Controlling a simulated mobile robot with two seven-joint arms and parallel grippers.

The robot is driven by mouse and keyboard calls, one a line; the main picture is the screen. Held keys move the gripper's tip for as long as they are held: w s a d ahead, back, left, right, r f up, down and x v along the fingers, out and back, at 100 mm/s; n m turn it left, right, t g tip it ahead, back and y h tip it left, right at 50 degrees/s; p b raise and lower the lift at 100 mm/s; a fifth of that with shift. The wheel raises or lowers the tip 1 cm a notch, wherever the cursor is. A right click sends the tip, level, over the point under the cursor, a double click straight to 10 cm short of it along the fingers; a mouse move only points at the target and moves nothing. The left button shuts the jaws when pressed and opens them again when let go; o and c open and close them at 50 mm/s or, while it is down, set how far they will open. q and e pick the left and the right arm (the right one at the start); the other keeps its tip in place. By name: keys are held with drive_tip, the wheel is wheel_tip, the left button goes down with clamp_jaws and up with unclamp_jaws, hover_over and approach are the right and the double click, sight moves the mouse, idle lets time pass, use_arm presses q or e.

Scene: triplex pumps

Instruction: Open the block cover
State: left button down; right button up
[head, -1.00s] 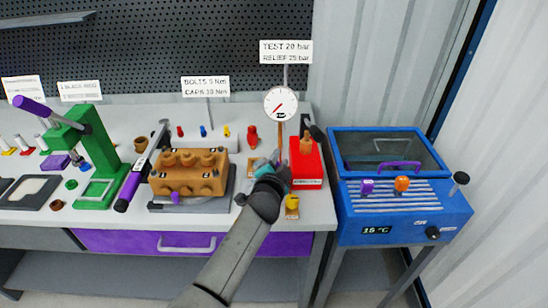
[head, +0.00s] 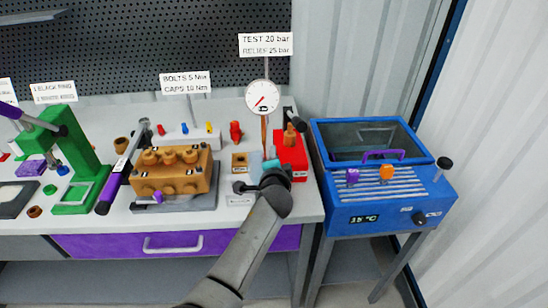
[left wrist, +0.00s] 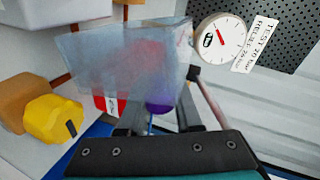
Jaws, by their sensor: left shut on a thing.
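My left gripper (head: 268,172) is over the bench front, just left of the red stand (head: 291,165); its wrist and arm hide much of it in the head view. In the left wrist view its dark fingers (left wrist: 158,118) are shut on a clear cover (left wrist: 105,55), a see-through panel with a purple part between the fingertips. A pale piece of the cover shows in the head view (head: 256,163). The red stand (left wrist: 108,102) and a yellow piece (left wrist: 52,120) are beyond or beside it. My right gripper is not in view.
A blue heater (head: 385,195) reading 15 °C stands to the right, with a purple handle (head: 383,154) at its dark opening. A gauge (head: 262,97) stands behind the gripper. A brown block (head: 172,173) and a green press (head: 75,165) are to the left.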

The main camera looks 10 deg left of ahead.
use_arm(q)
drive_tip(key=c, duration=0.6)
unclamp_jaws()
